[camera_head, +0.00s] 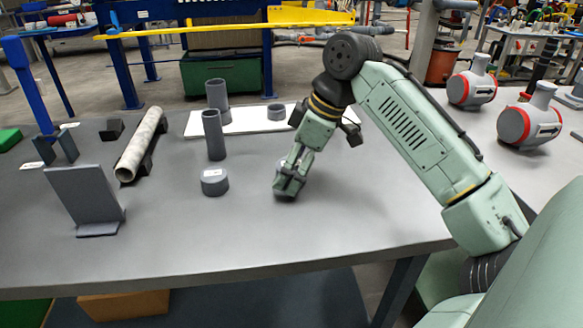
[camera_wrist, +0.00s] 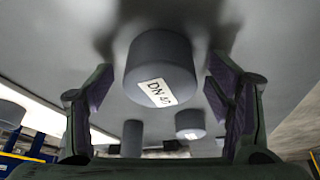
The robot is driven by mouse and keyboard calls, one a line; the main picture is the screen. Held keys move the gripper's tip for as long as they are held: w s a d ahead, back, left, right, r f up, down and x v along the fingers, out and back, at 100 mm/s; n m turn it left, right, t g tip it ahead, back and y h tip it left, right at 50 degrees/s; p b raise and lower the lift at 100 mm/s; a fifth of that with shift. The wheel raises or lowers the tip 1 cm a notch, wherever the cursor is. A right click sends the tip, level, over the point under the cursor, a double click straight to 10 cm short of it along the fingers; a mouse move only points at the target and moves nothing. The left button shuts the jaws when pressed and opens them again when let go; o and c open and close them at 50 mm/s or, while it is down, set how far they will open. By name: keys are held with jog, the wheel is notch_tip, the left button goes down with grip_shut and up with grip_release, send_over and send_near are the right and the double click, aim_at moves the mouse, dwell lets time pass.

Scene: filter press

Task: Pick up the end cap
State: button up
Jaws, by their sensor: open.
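A short grey cylindrical end cap (camera_wrist: 160,62) with a white "DN 40" label stands on the table in the wrist view. It lies between the two spread fingers of my gripper (camera_wrist: 160,85), with a visible gap on each side. In the head view my gripper (camera_head: 288,188) points down close to the tabletop and mostly hides this cap. A second short grey cap (camera_head: 214,183) with a white label stands to the left of my gripper in the head view.
The grey table (camera_head: 260,235) is clear in front. Upright grey pipes (camera_head: 214,137) stand behind the second cap. A white board (camera_head: 250,122) carries a short grey ring (camera_head: 276,112). A pale pipe (camera_head: 142,143) and a tilted grey plate (camera_head: 85,195) are at left.

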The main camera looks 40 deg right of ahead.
jog(key=shift+c, duration=0.3)
jog(key=c, duration=1.3)
jog(key=shift+o, duration=0.2)
